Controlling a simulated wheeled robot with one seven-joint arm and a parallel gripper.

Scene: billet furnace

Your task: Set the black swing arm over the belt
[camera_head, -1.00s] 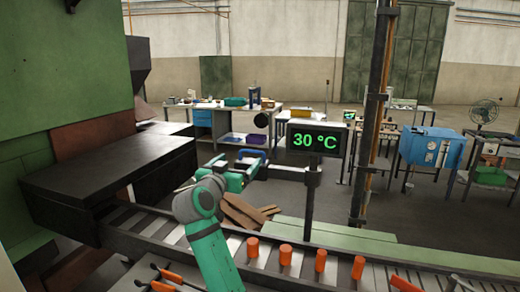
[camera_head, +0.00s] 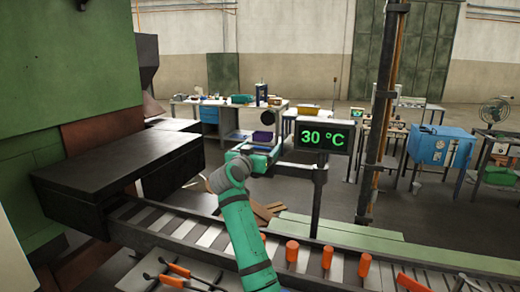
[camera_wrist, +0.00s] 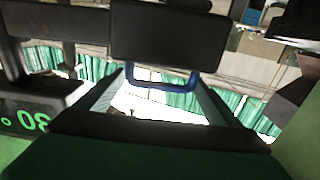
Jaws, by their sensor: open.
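The black swing arm (camera_head: 298,169) reaches left from the post under the 30 °C display, above and behind the belt (camera_head: 188,230). In the wrist view it is a dark bar (camera_wrist: 75,22) ending in a black block (camera_wrist: 168,40) with a blue loop handle (camera_wrist: 160,86). My gripper (camera_head: 258,152) is at the arm's left end and partly hides it. In the wrist view my gripper's fingers (camera_wrist: 160,96) are apart, with the handle showing between their tips. Whether they touch it I cannot tell.
The display (camera_head: 321,136) stands on a post behind the belt. Several orange-handled pieces (camera_head: 327,258) stand along the belt, and tools (camera_head: 172,281) lie in front. A black furnace housing (camera_head: 115,175) is at left. Workbenches (camera_head: 235,120) and a blue box (camera_head: 441,146) are behind.

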